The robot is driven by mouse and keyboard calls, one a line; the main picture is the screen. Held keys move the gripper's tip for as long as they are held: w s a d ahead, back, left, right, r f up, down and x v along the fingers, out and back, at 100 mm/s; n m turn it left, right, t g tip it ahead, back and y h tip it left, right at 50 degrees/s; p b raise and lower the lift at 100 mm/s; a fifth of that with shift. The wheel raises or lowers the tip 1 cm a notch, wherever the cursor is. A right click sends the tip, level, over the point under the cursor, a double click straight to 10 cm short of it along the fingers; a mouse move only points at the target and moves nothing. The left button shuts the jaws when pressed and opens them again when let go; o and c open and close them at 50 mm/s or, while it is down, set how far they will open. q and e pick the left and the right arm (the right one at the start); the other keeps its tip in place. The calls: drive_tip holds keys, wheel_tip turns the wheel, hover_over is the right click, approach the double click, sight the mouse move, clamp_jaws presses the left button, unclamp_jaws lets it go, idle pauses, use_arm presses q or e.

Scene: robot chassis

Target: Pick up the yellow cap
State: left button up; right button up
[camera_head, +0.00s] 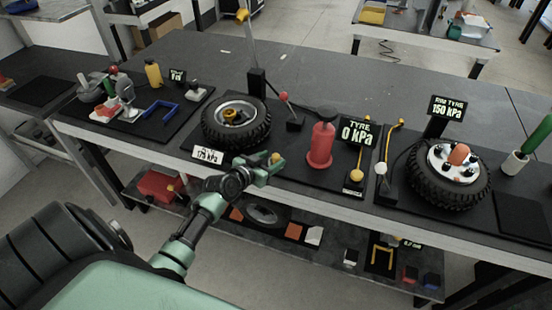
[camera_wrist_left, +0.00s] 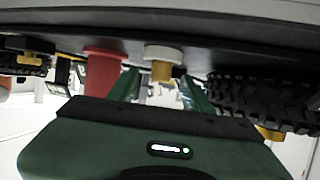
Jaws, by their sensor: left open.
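The small yellow cap (camera_head: 276,157) shows at the tip of my left gripper (camera_head: 270,168) in the head view, between the left tyre and the red pump. In the left wrist view the yellow cap (camera_wrist_left: 162,71) sits against a round whitish piece (camera_wrist_left: 164,52). It appears between the two green fingers of my left gripper (camera_wrist_left: 160,88), which stand apart. I cannot tell whether either finger touches it. My right gripper is not in view.
A tyre (camera_head: 212,133) stands left of the gripper and a red pump (camera_head: 320,146) right of it. The dark bench (camera_head: 340,85) has free room behind them. Another tyre (camera_head: 425,190) lies to the right. A lower shelf (camera_head: 335,255) holds several items.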

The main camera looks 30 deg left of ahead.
use_arm(q)
drive_tip(key=shift+x, duration=0.9)
drive_tip(key=shift+s, duration=0.1)
clamp_jaws()
drive_tip(key=shift+r, duration=0.1)
